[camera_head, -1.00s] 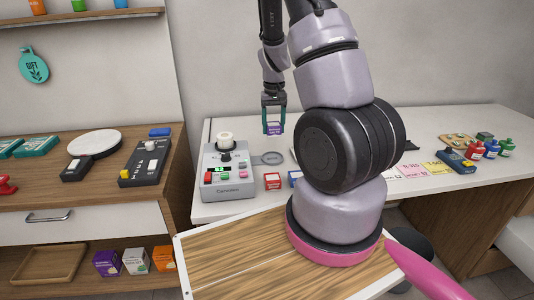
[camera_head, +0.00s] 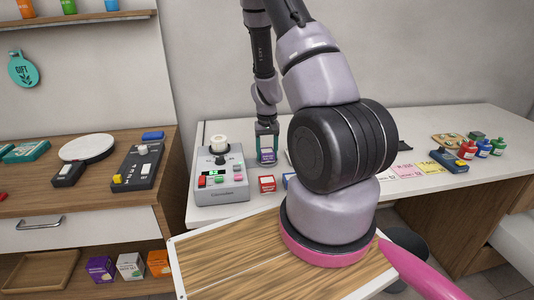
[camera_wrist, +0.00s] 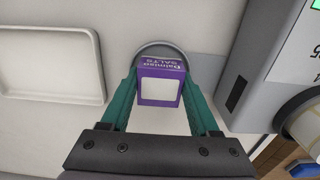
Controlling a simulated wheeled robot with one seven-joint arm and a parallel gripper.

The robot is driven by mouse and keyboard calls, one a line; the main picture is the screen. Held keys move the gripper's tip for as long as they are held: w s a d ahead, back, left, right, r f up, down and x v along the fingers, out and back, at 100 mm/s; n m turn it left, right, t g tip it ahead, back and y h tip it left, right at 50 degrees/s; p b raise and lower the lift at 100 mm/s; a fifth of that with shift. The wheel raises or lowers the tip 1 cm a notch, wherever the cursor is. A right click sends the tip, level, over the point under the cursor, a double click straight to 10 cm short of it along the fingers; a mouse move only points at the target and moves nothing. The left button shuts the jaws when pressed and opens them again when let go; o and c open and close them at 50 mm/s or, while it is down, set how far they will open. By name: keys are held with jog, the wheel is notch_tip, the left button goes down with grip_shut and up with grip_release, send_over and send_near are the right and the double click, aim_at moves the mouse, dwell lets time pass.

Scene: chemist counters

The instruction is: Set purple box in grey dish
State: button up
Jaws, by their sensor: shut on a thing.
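The purple box (camera_wrist: 162,68), with a white label and the words "Dolomion SALTS" partly readable, is between the teal fingers of my gripper (camera_wrist: 160,85). My gripper is shut on it. The grey dish (camera_wrist: 158,47) is round, and its rim shows around the far end of the box in the wrist view. The box is over the dish; I cannot tell whether it touches the bottom. In the head view the purple box (camera_head: 267,157) and my gripper (camera_head: 267,148) are low over the white counter, and they mostly hide the dish.
A grey machine (camera_head: 221,175) with coloured buttons stands just left of my gripper. A red box (camera_head: 267,184) is on the counter in front. A white tray (camera_wrist: 52,97) lies beside the dish in the wrist view. Bottles (camera_head: 467,150) stand far right.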

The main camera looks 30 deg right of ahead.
jog(key=shift+f, duration=0.1)
jog(key=shift+f, duration=0.25)
jog(key=o, duration=1.4)
notch_tip(320, 180, up, 13)
notch_tip(320, 180, up, 19)
jog(key=t+y, duration=0.2)
jog(key=t, duration=0.2)
send_over(267, 151)
jog(key=s+a, duration=0.6)
jog(key=a, duration=0.2)
jog(key=s+a+r+t, duration=0.1)
jog(key=s+r, duration=0.2)
jog(key=s, duration=0.1)
jog(key=s+a+r+t, duration=0.1)
jog(key=s+a+r, duration=0.1)
jog(key=s+r, duration=0.2)
jog(key=s+a+r+m+t, duration=0.1)
jog(key=s+a+r, duration=0.1)
jog(key=s+r, duration=0.2)
jog(key=shift+s+a, duration=0.15)
jog(key=shift+s, duration=0.65)
